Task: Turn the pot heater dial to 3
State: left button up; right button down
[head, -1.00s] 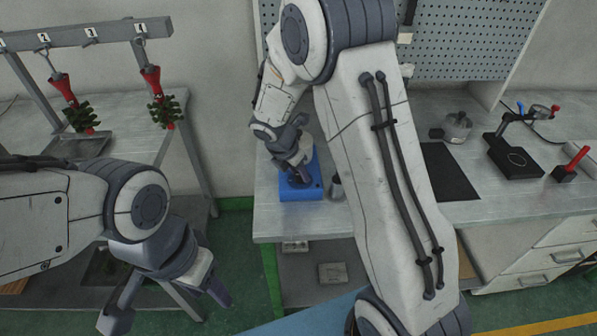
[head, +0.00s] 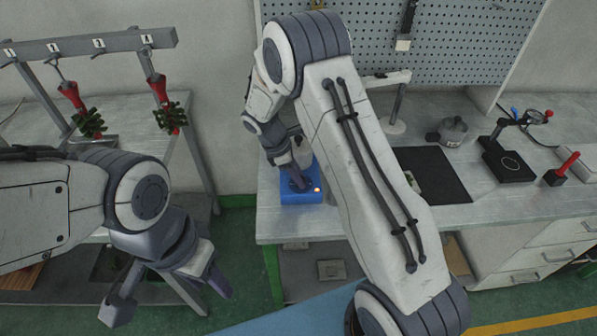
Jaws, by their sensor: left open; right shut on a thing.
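The blue pot heater (head: 310,196) sits near the left front corner of the grey workbench. A small orange light shows on its right side. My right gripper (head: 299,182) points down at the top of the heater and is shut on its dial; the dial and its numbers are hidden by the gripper. My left gripper (head: 172,296) is open and empty, low over the floor in front of the left bench.
A dark mat (head: 432,174), a metal pot (head: 453,131), a black clamp device (head: 509,161) and a red-handled tool (head: 567,167) stand to the right on the workbench.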

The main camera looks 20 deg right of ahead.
jog(key=m+g+p, duration=0.1)
jog(key=m, duration=0.2)
jog(key=shift+w+r, duration=0.1)
jog(key=m+g+y+p, duration=0.1)
jog(key=m, duration=0.2)
jog(key=shift+d+m, duration=0.1)
jog(key=shift+m, duration=0.2)
jog(key=m+g+y, duration=0.1)
jog(key=m, duration=0.2)
jog(key=shift+w, duration=0.15)
jog(key=m, duration=0.2)
jog(key=m+y, duration=0.1)
jog(key=m, duration=0.1)
jog(key=shift+d+y+p, duration=0.15)
jog(key=shift+y+p, duration=0.15)
jog(key=m+y, duration=0.1)
jog(key=m, duration=0.2)
jog(key=shift+d+m, duration=0.15)
jog(key=shift+m, duration=0.25)
jog(key=m+y, duration=0.1)
jog(key=m, duration=0.2)
jog(key=shift+m+y+p, duration=0.3)
jog(key=m+t+y, duration=0.1)
jog(key=m, duration=0.5)
jog(key=shift+d+t+y+p, duration=0.15)
jog(key=shift+t+y+p, duration=0.25)
jog(key=shift+m, duration=0.4)
jog(key=c, duration=0.5)
grip_release()
